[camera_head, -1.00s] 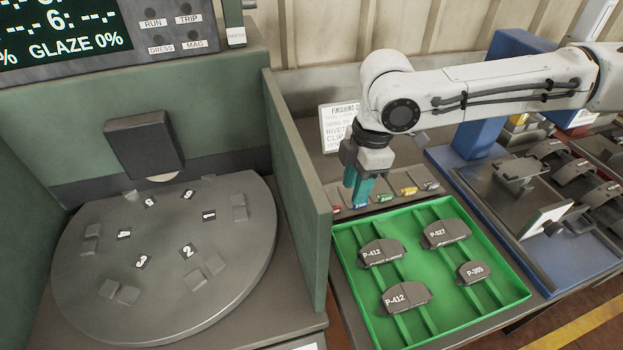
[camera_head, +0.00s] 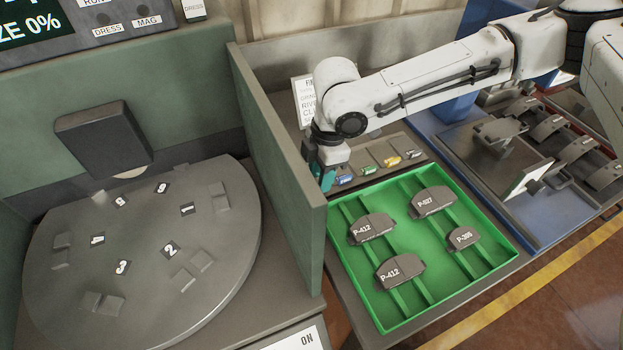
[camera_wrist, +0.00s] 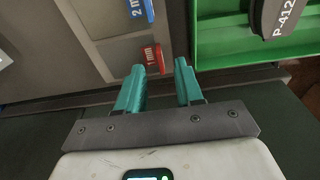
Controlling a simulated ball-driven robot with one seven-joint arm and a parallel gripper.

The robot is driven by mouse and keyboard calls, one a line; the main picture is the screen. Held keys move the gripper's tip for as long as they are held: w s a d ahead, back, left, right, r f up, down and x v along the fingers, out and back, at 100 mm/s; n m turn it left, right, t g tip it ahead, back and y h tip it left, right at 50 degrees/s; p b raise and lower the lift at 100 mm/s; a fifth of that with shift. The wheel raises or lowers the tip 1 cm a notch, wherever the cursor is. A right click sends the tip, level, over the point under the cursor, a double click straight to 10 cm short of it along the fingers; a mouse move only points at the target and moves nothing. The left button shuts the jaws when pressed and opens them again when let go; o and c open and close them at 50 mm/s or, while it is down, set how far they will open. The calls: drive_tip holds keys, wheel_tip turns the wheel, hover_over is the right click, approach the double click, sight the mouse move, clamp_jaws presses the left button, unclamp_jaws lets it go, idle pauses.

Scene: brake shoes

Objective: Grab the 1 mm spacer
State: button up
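The red spacer marked "1 mm" (camera_wrist: 152,57) lies in the spacer tray (camera_wrist: 108,53). It is just beyond the fingertips, nearer the left finger. A blue spacer marked "2 mm" (camera_wrist: 140,9) lies beyond it. My gripper (camera_wrist: 160,67) has its two teal fingers apart, with no object held between them. In the head view my gripper (camera_head: 324,180) is low at the left end of the spacer row, beside the blue spacer (camera_head: 344,180). The red spacer cannot be made out there.
Green (camera_head: 368,170), yellow (camera_head: 391,162) and silver (camera_head: 413,154) spacers continue the row. A green tray (camera_head: 462,310) with several brake pads is in front. A tall green panel (camera_head: 285,165) stands close left of my gripper, beside a round grey table (camera_head: 140,260).

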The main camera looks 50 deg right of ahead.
drive_tip(key=shift+a+f, duration=0.15)
drive_tip(key=shift+f, duration=1.15)
drive_tip(key=shift+c, duration=0.4)
clamp_jaws()
